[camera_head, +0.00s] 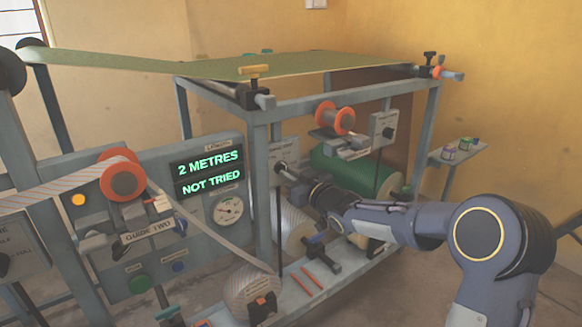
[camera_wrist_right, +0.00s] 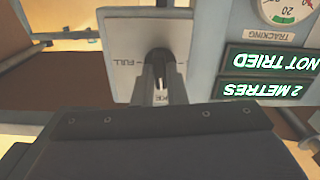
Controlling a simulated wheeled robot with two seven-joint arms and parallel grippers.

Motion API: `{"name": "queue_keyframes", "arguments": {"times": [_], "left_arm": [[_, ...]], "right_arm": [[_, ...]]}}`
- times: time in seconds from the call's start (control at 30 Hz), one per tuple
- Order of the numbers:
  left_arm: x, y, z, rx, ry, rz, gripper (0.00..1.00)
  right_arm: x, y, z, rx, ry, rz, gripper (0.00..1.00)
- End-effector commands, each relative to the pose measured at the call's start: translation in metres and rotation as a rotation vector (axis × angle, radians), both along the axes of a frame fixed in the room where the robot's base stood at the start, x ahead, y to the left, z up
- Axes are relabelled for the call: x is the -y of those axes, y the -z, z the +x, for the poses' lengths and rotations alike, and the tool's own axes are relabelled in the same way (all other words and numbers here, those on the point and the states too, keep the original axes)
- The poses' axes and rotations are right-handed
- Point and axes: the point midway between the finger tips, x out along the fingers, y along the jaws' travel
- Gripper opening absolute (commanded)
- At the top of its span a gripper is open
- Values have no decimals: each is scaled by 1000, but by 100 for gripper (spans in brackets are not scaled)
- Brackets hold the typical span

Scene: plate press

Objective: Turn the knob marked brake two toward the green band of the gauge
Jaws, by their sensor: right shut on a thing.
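My right gripper (camera_head: 287,173) reaches the small pale knob plate (camera_head: 281,149) on the near post of the frame. In the right wrist view the gripper (camera_wrist_right: 159,92) is shut on a dark knob (camera_wrist_right: 159,58) in front of that plate (camera_wrist_right: 118,40). The word FULL shows on the plate; the fingers hide most of the lower label, so I cannot read the knob's number. The round gauge (camera_head: 228,209) is on the grey panel, and in the wrist view the gauge (camera_wrist_right: 285,8), labelled TRACKING, shows a green band. My left gripper is not in view.
A lit display (camera_head: 209,172) reads 2 METRES, NOT TRIED. Another knob plate (camera_head: 384,128) is at the frame's right, and one more (camera_head: 8,255) at the far left. An orange-rimmed roller (camera_head: 123,180), a striped web and a green roll (camera_head: 350,172) surround the workspace.

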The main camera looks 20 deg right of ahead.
Motion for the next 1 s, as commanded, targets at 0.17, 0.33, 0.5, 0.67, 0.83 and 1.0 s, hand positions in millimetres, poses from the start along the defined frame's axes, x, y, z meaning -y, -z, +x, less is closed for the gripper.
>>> {"name": "queue_keyframes", "arguments": {"times": [0.17, 0.33, 0.5, 0.67, 0.83, 1.0], "left_arm": [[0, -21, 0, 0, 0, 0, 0], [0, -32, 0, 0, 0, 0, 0], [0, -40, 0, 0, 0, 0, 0], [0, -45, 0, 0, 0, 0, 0], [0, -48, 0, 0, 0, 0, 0], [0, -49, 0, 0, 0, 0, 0]], "right_arm": [[1, -3, 0, -62, 1, 158, 0], [0, -2, 0, -113, 1, 299, 0], [0, -1, 0, -155, 1, 418, 0], [-1, 0, -1, -185, 1, 502, 0], [-1, 0, -1, -205, 1, 560, 0], [-1, 1, -1, -215, 1, 587, 0]]}}
